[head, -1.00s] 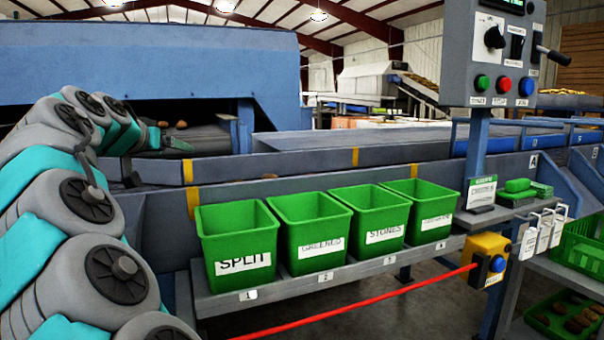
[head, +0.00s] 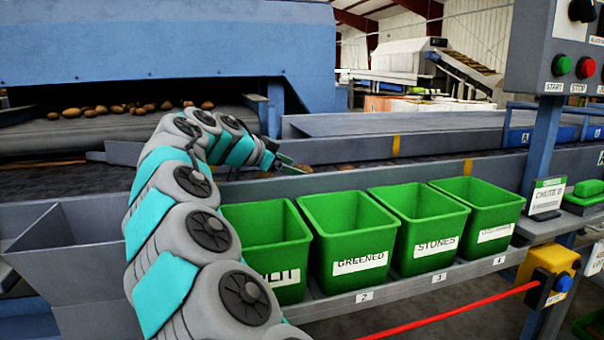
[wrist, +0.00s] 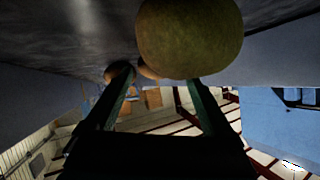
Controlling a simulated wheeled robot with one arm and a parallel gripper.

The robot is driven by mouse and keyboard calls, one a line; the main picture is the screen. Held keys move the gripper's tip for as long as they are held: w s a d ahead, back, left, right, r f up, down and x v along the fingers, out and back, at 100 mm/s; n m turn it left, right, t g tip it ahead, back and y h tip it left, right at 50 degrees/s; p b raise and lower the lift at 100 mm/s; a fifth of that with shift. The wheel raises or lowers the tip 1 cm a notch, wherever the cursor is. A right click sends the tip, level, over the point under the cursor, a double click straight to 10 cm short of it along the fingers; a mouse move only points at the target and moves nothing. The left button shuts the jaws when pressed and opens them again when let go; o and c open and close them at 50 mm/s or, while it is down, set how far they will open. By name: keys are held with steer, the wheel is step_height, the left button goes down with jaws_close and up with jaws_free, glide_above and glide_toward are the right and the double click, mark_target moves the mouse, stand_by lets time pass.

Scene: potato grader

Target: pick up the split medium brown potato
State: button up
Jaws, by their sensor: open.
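My gripper (head: 287,163) reaches over the sorting belt, low beside its near wall. In the wrist view my gripper (wrist: 160,80) is open, with its two fingers apart. A large yellow-green potato (wrist: 190,38) looms close, over the tip of the right finger. A brown potato (wrist: 119,72) shows by the left fingertip, and another, partly hidden potato (wrist: 148,73) lies between the tips. In the head view a small brown potato (head: 345,168) lies on the belt just right of the gripper. I cannot tell which potato is the split medium brown one.
Several potatoes (head: 110,110) lie on the belt at the back left. Green bins stand along the front shelf: split (head: 262,235), greened (head: 348,240), stones (head: 418,225) and a fourth (head: 478,215). A control box (head: 570,60) stands at the right.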

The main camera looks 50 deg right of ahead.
mark_target(299, 168)
steer(key=x, duration=0.4)
steer(key=shift+d, duration=0.1)
steer(key=c, duration=1)
